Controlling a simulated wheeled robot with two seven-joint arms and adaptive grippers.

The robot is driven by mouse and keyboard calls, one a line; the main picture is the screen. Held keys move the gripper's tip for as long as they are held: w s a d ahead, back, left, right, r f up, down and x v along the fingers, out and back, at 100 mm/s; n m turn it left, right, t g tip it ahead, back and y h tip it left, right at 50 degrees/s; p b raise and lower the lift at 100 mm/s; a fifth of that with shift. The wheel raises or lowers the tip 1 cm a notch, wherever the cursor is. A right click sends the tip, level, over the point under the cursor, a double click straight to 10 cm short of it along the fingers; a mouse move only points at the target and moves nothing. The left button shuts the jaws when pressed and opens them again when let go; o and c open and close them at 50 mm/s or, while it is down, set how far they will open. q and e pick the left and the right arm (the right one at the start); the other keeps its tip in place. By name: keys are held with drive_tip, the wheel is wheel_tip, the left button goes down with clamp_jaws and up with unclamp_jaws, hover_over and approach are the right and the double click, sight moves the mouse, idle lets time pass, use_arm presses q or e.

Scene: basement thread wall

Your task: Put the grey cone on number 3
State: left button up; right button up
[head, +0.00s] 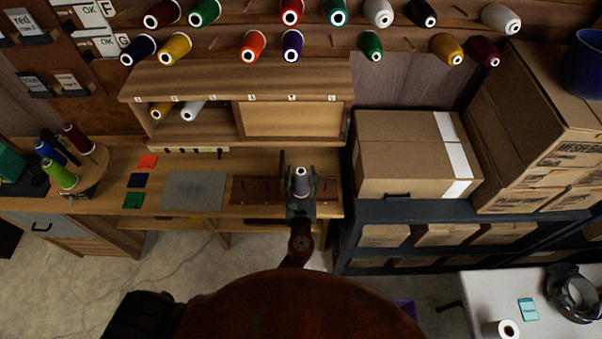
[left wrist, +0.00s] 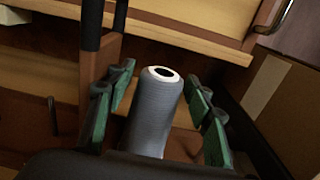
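The grey cone (head: 302,183) stands upright near the right end of the workbench, at a brown wooden rack (head: 255,190). In the left wrist view the grey cone (left wrist: 153,115) has a white top rim with a dark hole. My left gripper (head: 301,180) has its green-padded fingers on either side of the cone. Gaps show between the pads and the cone, so it looks open around it. The cone's base is hidden. A wooden cabinet (head: 235,80) has a row of small number labels along its front edge, too small to read surely. My right gripper is not in view.
Coloured cones hang on the wall above. Yellow (head: 161,109) and white (head: 193,110) cones lie in the cabinet's left part. Cardboard boxes (head: 400,150) stand close on the right. A grey mat (head: 194,190) and a round stand of cones (head: 88,165) are to the left.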

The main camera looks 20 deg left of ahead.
use_arm(q)
drive_tip(key=shift+r, duration=0.2)
drive_tip(key=v, duration=1.2)
